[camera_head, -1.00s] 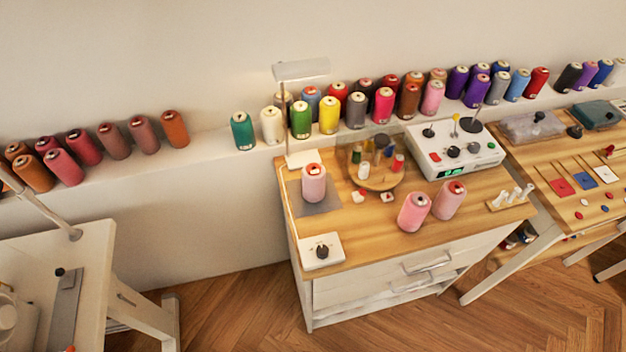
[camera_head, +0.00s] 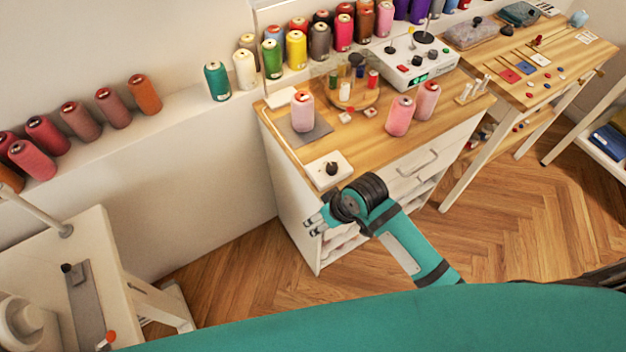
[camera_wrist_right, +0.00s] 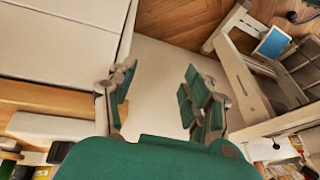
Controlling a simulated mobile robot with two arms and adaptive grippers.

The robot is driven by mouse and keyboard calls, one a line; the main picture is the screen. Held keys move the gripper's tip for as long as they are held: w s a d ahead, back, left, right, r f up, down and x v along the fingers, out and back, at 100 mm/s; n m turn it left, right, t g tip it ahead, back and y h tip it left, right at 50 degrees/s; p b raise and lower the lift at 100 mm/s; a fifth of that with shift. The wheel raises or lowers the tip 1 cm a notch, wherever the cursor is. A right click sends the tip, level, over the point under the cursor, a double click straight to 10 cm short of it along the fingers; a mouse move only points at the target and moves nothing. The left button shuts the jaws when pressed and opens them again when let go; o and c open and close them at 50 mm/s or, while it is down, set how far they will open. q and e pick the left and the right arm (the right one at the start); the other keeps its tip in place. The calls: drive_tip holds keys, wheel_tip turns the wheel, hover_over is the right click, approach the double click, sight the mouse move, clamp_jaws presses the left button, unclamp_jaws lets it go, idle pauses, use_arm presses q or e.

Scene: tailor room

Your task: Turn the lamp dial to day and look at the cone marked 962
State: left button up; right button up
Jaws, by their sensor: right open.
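The lamp dial is a black knob (camera_head: 331,168) on a white box (camera_head: 322,177) at the table's front left corner in the head view. Its markings are too small to read. Two more pink cones, one left (camera_head: 399,115) and one right (camera_head: 427,100), stand on the wood to the right. I cannot read any number on the cones. My right gripper (camera_head: 313,224) is open and empty, in front of the table and below the dial box. Its fingers also show in the right wrist view (camera_wrist_right: 160,98). My left gripper is out of view.
A control box (camera_head: 418,62) and a round stand of small spools (camera_head: 355,95) are at the back of the table (camera_head: 352,143). Colourful cones line the wall ledge. A white table (camera_head: 85,245) is at left. The floor at lower right is open.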

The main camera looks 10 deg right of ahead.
drive_tip(key=a+r+n, duration=0.3)
drive_tip(key=r, duration=0.6)
wheel_tip(320, 180, up, 16)
drive_tip(key=n+g+h, duration=0.3)
hover_over(332, 166)
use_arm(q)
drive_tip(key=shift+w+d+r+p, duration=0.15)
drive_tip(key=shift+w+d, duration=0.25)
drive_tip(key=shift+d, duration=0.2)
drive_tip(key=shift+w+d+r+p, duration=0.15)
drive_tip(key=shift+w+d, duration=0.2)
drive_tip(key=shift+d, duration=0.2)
use_arm(e)
wheel_tip(332, 166, down, 18)
drive_tip(key=shift+r, duration=0.2)
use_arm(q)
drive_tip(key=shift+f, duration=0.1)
use_arm(e)
drive_tip(key=shift+c, duration=0.4)
